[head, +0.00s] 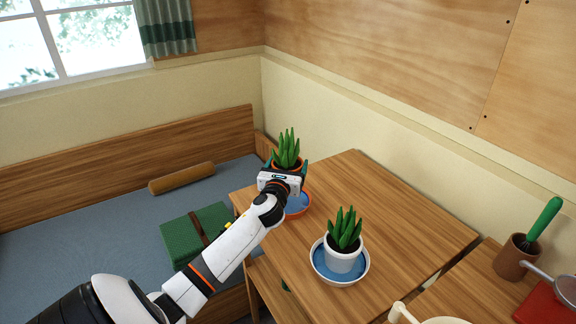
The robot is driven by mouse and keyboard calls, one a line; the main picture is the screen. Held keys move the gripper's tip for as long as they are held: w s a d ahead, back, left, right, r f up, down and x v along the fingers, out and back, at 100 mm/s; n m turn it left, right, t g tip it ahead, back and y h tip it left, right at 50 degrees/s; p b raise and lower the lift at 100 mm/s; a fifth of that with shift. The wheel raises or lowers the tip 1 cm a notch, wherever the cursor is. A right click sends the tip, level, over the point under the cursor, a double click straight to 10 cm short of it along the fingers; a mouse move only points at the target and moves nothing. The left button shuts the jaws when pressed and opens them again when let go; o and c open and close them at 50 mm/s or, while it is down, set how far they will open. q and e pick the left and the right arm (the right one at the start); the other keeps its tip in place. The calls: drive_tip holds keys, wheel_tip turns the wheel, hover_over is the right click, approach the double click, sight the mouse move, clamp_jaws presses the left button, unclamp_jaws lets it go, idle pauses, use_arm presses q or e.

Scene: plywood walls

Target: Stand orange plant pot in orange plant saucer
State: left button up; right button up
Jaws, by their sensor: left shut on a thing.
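The orange plant pot (287,168) holds a spiky green plant and is at the far left corner of the wooden table. My left gripper (287,172) is shut on the orange plant pot, and its body hides most of the pot. The orange plant saucer (306,203) has a blue inside and lies on the table just below the pot in the picture, partly hidden by my left wrist. The pot appears upright. I cannot tell how far it is above the saucer. My right gripper is not in view.
A white pot (344,258) with a similar plant stands in a white saucer (363,273) nearer on the table (400,215). The table's right side is clear. A brown cup (514,262), a red item (545,303) and a pale dish (445,321) are at the lower right.

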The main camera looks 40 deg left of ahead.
use_arm(q)
drive_tip(key=shift+f+b, duration=0.5)
drive_tip(key=shift+b, duration=0.05)
drive_tip(key=shift+d+f+b, duration=0.1)
drive_tip(key=shift+f+b, duration=0.6)
drive_tip(key=shift+b, duration=0.1)
drive_tip(key=shift+f+b, duration=1.1)
drive_tip(key=shift+f, duration=0.55)
drive_tip(key=o, duration=1.2)
drive_tip(key=shift+o, duration=0.5)
drive_tip(key=shift+s+f, duration=0.1)
drive_tip(key=shift+s, duration=0.05)
drive_tip(key=b+v, duration=0.1)
drive_tip(key=v, duration=1.1)
